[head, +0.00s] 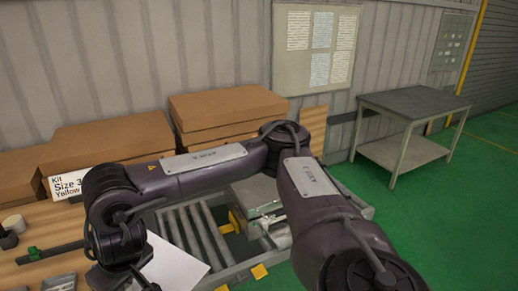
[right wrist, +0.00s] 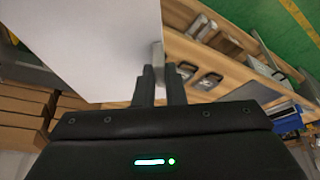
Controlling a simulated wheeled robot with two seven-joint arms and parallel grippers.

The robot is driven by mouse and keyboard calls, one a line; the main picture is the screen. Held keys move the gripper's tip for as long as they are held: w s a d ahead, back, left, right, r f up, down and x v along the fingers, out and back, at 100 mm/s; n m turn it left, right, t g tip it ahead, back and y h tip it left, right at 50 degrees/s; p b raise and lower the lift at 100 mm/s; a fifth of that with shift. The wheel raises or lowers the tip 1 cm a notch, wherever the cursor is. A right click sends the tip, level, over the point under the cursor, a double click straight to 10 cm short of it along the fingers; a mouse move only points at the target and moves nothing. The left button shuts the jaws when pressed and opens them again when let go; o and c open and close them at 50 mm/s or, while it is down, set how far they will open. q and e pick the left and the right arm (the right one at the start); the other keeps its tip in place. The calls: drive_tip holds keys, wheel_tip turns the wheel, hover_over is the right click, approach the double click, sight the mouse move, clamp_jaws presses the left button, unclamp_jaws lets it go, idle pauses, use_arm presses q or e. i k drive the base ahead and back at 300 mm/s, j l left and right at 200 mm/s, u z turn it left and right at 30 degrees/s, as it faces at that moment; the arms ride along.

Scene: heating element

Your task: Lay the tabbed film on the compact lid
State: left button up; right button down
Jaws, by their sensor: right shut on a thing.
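The tabbed film (head: 172,264) is a flat white sheet at the bottom of the head view. It fills the upper left of the right wrist view (right wrist: 85,45), and its small grey tab (right wrist: 158,54) is at its edge. My right gripper (right wrist: 161,80) is shut on that tab, and the sheet extends beyond the fingers. In the head view the fingers are cut off by the bottom edge. A pale metal box (head: 257,193), perhaps the compact lid, sits on the roller frame, partly hidden behind my right arm. My left gripper is not in view.
A roller conveyor (head: 192,232) with yellow blocks (head: 260,271) lies right of the sheet. Cardboard boxes (head: 105,140) line the wall behind the wooden bench. A grey side table (head: 414,101) stands at the back right, with green floor free around it.

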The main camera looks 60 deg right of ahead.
sight(271, 203)
drive_tip(key=i+z, duration=0.6)
drive_tip(key=z, duration=0.25)
drive_tip(key=i+j+z, duration=0.15)
drive_tip(key=i+z, duration=0.25)
drive_tip(key=k+l, duration=0.05)
drive_tip(key=k, duration=0.05)
